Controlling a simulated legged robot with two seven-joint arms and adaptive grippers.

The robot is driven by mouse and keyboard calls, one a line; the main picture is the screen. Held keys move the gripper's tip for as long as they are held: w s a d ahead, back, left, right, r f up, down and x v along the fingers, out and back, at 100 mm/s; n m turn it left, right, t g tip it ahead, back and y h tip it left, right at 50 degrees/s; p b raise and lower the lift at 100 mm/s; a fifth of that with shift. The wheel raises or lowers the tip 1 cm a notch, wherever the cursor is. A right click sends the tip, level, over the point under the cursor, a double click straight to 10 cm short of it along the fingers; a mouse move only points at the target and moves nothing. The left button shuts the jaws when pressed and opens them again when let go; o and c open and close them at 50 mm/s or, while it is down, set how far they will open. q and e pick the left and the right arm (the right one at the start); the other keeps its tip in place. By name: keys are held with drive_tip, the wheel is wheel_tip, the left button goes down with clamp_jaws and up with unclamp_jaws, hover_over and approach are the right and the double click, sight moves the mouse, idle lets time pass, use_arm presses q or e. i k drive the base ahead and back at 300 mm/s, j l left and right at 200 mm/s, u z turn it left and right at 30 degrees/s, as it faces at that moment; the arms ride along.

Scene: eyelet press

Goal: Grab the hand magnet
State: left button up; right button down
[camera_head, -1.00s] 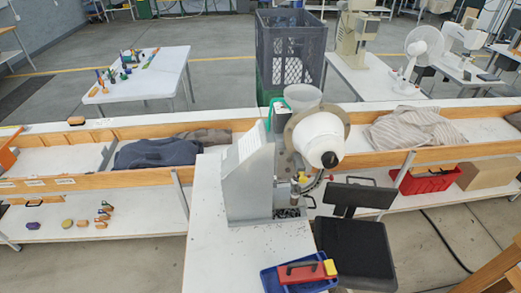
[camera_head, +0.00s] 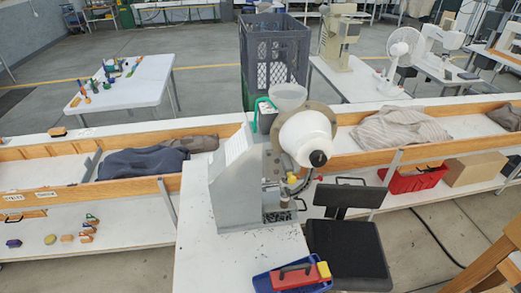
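A red block with a dark handle on top, which looks like the hand magnet (camera_head: 296,277), lies in a blue tray (camera_head: 259,284) at the bottom of the head view. A yellow part shows at its right end. The tray sits at the near end of the white press table (camera_head: 205,262). The eyelet press (camera_head: 232,185), with a grey housing and a white rounded head, stands behind the tray on the same table. Neither of my grippers is in view.
A black chair (camera_head: 347,250) stands close to the right of the tray. A long wood-edged bench (camera_head: 137,133) with dark cloth runs behind the press. A red crate (camera_head: 413,180) is on its lower shelf. Small dark bits lie around the press base; the table's front left is clear.

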sight(304, 275)
drive_tip(key=k+l+z, duration=0.1)
drive_tip(key=l, duration=0.3)
drive_tip(key=k+l+z, duration=0.1)
drive_tip(key=l, duration=0.3)
drive_tip(key=k+l+z, duration=0.1)
drive_tip(key=l, duration=0.3)
